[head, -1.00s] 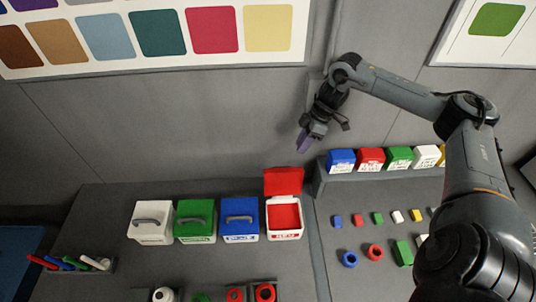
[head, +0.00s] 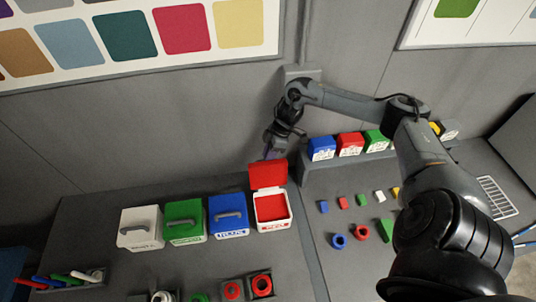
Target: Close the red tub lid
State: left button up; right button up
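The red tub (head: 272,221) is a white box with a red inside, at the right end of a row of tubs. Its red lid (head: 268,175) stands raised at the back, so the tub is open. My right gripper (head: 271,153) is just behind and above the lid's top edge, pointing down. My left gripper is out of view.
Shut white (head: 140,228), green (head: 185,222) and blue (head: 228,217) tubs stand left of the red tub. Small coloured boxes (head: 350,144) line a ledge to the right. Loose blocks and rings (head: 361,232) lie in front of it. A marker tray (head: 75,279) is at the left.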

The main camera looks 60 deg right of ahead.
jog(key=shift+w+a+f, duration=0.1)
jog(key=shift+f, duration=0.1)
grip_shut()
jog(key=shift+a+r, duration=0.1)
